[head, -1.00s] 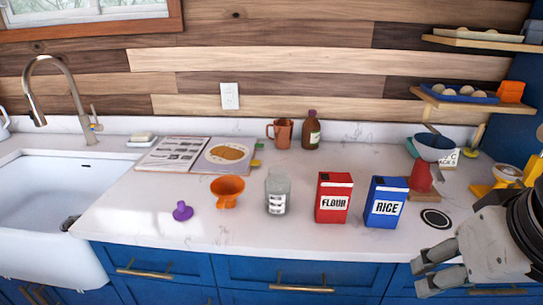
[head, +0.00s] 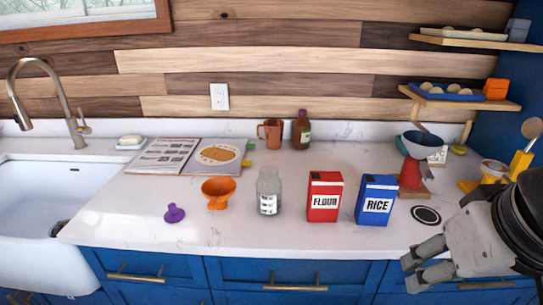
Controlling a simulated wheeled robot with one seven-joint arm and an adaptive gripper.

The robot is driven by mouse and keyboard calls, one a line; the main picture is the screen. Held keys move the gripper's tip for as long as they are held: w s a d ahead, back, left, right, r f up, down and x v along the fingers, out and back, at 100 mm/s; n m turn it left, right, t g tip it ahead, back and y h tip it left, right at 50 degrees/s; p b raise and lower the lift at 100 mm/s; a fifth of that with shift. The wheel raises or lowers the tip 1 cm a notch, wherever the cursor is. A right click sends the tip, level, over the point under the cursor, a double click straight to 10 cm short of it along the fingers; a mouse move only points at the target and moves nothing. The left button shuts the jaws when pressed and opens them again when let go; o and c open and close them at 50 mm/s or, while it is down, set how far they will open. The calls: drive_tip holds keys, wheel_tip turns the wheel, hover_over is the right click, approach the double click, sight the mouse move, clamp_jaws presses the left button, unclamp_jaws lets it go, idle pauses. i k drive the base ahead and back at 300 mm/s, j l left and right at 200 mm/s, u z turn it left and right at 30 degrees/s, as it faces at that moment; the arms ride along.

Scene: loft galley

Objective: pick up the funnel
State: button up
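An orange funnel-shaped piece (head: 218,188) stands on the white counter left of the glass jar, its wide mouth up and a narrower part below. A smaller purple piece (head: 174,214) sits to its front left, wide side down with a narrow top; it also looks like a small funnel. I cannot tell for certain which one is the task's funnel. My gripper (head: 424,262) is at the lower right, in front of the counter edge. Its two grey fingers are apart with nothing between them. It is far to the right of both pieces.
A glass jar (head: 268,194), a red flour box (head: 324,197) and a blue rice box (head: 376,201) stand between my gripper and the orange piece. An open book (head: 160,156) lies behind it. The sink (head: 40,220) is at left. The counter front is clear.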

sight(218, 189)
drive_tip(key=i+j, duration=0.1)
drive_tip(key=j, duration=0.55)
drive_tip(key=i+j, duration=0.1)
drive_tip(key=j, duration=0.5)
drive_tip(key=i+j, duration=0.1)
drive_tip(key=j, duration=0.55)
